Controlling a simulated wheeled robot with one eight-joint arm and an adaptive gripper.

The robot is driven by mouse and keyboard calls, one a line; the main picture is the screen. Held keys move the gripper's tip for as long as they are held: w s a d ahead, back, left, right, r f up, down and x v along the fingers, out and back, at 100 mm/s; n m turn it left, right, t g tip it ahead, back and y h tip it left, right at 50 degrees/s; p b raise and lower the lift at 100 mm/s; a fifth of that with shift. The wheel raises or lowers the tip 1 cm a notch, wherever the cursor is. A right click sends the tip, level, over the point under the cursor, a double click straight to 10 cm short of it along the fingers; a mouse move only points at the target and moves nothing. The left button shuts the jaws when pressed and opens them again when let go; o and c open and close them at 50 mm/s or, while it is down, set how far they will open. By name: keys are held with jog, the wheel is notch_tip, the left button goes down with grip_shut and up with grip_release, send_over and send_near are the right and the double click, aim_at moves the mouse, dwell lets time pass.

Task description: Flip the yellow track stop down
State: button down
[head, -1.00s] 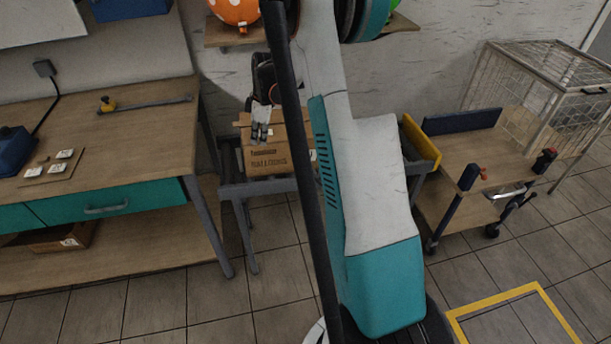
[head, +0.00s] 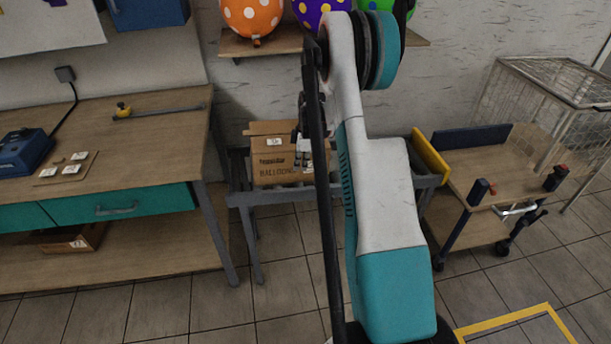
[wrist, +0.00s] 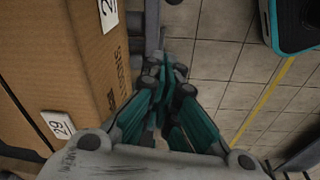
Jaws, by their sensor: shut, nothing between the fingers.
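The yellow track stop (head: 430,157) is a yellow plate at the right end of the grey roller track (head: 345,187). It stands raised and leans a little. My gripper (head: 303,158) is in front of the right part of the cardboard balloon box on the track, well left of the stop, and partly hidden by my black arm bar. In the wrist view my gripper (wrist: 165,80) is shut and empty, with its fingertips beside the box. The stop does not show clearly in the wrist view.
The cardboard box (head: 270,170) sits on the track; it also fills the left of the wrist view (wrist: 50,75). A wheeled cart (head: 475,165) stands just right of the stop. A workbench (head: 150,140) is at the left. Balloons (head: 250,18) sit on a shelf above.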

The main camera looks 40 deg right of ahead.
notch_tip(320, 180, down, 9)
jog(key=s+d+b, duration=0.1)
jog(key=d+b, duration=0.1)
jog(key=b, duration=0.2)
jog(key=shift+s+b, duration=0.2)
jog(key=shift+b, duration=0.1)
jog(key=shift+d+r, duration=0.1)
jog(key=shift+d, duration=0.05)
